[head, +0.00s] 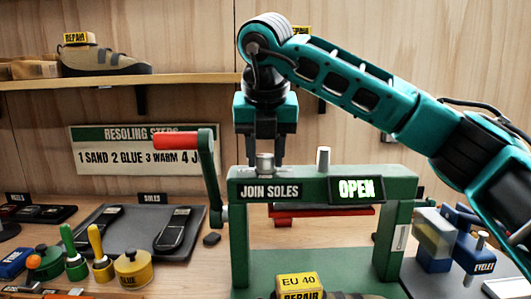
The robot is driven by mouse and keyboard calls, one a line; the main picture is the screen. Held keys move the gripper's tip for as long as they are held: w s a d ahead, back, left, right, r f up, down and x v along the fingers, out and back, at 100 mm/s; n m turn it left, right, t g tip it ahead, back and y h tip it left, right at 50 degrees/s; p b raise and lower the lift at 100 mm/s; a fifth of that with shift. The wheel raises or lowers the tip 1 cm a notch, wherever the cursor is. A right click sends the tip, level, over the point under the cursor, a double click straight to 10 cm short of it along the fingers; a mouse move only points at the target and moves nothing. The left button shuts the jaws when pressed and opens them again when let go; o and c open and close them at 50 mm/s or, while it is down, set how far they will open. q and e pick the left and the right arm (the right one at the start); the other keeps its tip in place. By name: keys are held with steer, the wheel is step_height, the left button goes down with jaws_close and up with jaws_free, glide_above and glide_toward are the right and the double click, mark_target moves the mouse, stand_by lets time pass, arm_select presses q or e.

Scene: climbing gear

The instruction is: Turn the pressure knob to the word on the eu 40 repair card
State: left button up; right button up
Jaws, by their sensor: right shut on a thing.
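The green press (290,178) stands in the middle with a "JOIN SOLES" label and a lit "OPEN" sign (357,190). A small metallic knob (265,164) sits on top of its beam at the left. My right gripper (266,155) points straight down from above and is shut on this knob. The knob's markings cannot be read. The yellow EU 40 repair card (298,281) is at the bottom edge in front of the press; "EU 40" and "REPAIR" can be read, but no pressure word shows. My left gripper is not in view.
A crank with a red handle (177,140) rises left of the press. A short pale post (323,159) stands on the beam right of the knob.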

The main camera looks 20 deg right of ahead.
stand_by(0.4)
steer(key=o, duration=1)
steer(key=p+v, duration=0.1)
steer(key=v, duration=1.1)
steer(key=shift+r+p, duration=0.3)
steer(key=shift+r, duration=0.1)
steer(key=shift+s, duration=0.1)
